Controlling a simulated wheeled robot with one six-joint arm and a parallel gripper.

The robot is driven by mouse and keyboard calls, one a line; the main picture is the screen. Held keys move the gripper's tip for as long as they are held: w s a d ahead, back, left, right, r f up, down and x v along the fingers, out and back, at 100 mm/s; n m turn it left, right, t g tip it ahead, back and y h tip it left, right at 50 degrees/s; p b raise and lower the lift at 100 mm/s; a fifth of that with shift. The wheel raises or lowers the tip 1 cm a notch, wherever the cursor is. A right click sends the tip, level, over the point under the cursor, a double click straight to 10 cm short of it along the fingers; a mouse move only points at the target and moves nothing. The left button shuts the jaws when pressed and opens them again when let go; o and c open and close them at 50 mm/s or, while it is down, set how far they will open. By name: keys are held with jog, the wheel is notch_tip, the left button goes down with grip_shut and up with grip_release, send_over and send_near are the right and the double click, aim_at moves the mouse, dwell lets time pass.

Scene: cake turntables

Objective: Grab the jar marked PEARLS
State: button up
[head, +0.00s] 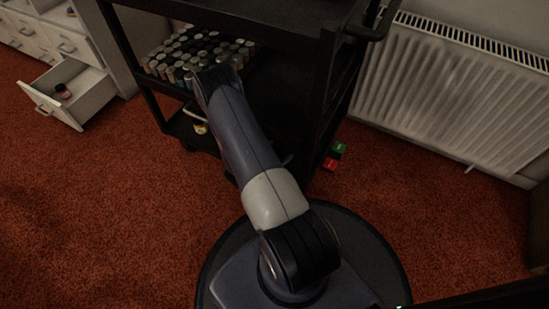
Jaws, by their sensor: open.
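Many small jars (177,60) with grey, green and dark lids stand packed in rows on a shelf of a black cart (222,14). No label can be read at this size, so I cannot tell which jar is marked PEARLS. My arm reaches up from the bottom of the head view to the cart, and its upper end covers part of the jars' right side. My gripper cannot be made out; it is hidden behind the arm or in the dark of the cart.
A pale object (200,128) lies on the cart's lower shelf. Green (339,147) and red (330,164) boxes lie on the red carpet (440,215) right of the cart. A white radiator (440,100) stands right. An open drawer (95,98) juts out left. The carpet at left is clear.

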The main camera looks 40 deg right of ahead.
jog(key=shift+c, duration=0.5)
jog(key=c, duration=1)
